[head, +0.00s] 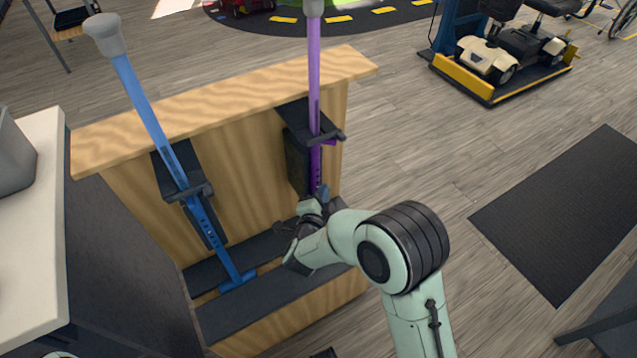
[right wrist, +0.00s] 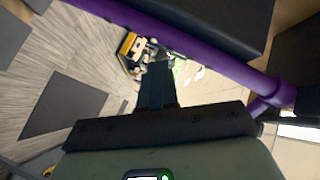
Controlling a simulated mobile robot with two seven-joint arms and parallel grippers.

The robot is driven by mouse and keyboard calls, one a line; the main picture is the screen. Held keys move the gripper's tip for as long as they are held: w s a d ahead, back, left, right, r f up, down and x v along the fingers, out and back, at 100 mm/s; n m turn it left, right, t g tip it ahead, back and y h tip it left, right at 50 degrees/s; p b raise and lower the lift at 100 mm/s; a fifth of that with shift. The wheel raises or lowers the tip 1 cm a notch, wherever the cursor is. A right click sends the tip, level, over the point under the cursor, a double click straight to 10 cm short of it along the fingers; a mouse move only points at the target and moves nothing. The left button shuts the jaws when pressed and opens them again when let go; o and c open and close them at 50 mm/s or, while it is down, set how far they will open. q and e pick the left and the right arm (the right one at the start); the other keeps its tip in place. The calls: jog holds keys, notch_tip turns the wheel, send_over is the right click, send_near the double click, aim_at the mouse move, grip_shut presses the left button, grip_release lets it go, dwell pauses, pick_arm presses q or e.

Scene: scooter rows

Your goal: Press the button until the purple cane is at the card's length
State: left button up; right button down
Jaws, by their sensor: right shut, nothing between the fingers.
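The purple cane (head: 314,75) stands nearly upright in a black holder (head: 297,160) at the right of the wooden stand, grey tip up. Dark holes show along its lower part. My right gripper (head: 323,192) is shut and empty, in front of the cane's lower end; I cannot tell whether it touches the cane. In the right wrist view its closed fingers (right wrist: 157,85) point away, and the purple cane (right wrist: 180,38) crosses above them, apart in the picture. The button and the card cannot be made out. My left gripper is not in view.
A blue cane (head: 145,100) leans in a second holder at the left of the wooden stand (head: 220,105). A white counter (head: 30,230) is at the far left. A scooter (head: 500,50) stands on a yellow-edged platform at the back right. Floor with a dark mat (head: 570,215) is clear on the right.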

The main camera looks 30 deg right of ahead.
jog(key=shift+s, duration=0.15)
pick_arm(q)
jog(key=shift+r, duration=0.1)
pick_arm(e)
jog(key=s, duration=0.5)
jog(key=shift+d, duration=0.3)
dwell(3.1)
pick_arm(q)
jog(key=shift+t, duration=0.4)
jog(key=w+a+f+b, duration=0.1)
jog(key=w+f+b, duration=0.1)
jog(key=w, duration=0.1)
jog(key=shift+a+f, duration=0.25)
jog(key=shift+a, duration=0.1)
pick_arm(e)
jog(key=s+f, duration=0.1)
jog(key=s, duration=0.1)
jog(key=s+f, duration=0.1)
jog(key=s, duration=0.1)
jog(key=shift+f, duration=0.35)
jog(key=shift+w, duration=0.1)
